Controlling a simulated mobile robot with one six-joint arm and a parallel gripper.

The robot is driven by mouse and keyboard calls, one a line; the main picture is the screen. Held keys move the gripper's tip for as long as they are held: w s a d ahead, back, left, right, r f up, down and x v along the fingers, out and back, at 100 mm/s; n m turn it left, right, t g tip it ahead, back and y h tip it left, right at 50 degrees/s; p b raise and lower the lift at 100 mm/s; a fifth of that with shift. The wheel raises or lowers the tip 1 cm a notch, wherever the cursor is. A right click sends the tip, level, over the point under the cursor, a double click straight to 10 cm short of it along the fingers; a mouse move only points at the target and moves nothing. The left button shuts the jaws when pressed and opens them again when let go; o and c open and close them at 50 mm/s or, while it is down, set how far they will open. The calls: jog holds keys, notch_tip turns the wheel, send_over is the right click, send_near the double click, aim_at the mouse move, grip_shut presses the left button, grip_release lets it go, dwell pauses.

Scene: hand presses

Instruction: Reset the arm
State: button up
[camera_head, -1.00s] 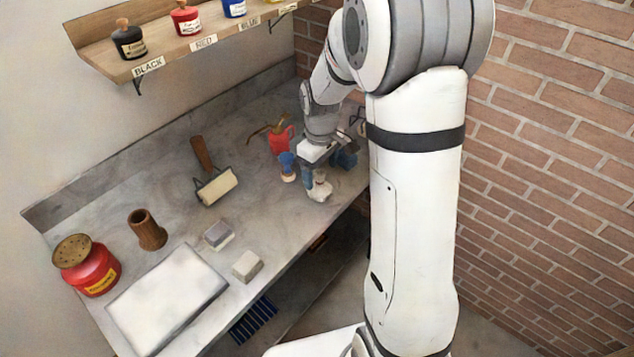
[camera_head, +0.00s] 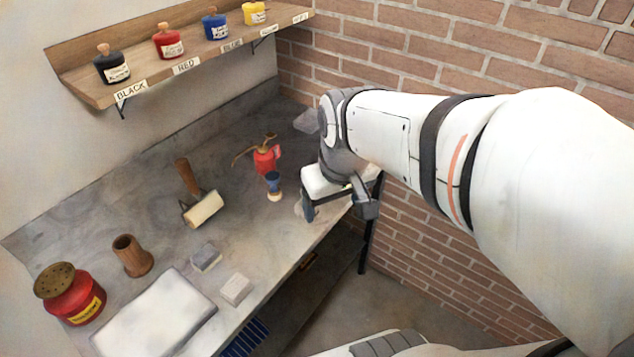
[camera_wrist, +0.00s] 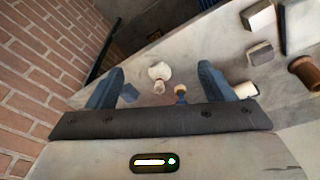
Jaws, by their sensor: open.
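My gripper (camera_head: 337,207) hangs over the right end of the bench, near its front edge, with its two fingers spread. In the wrist view my gripper (camera_wrist: 162,72) has nothing held between the fingers. A pale knob-like object (camera_wrist: 159,73) shows on the bench beyond the fingertips. My arm reaches in from the right, in front of the brick wall.
A shelf with ink bottles (camera_head: 112,66) hangs above. A brick wall (camera_head: 440,50) is behind.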

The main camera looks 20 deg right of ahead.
jog(key=s, duration=0.1)
jog(key=s+a+m, duration=0.1)
jog(key=s, duration=0.1)
jog(key=shift+s+a+f, duration=0.1)
jog(key=shift+s+f, duration=0.05)
jog(key=shift+s, duration=0.15)
dwell(1.1)
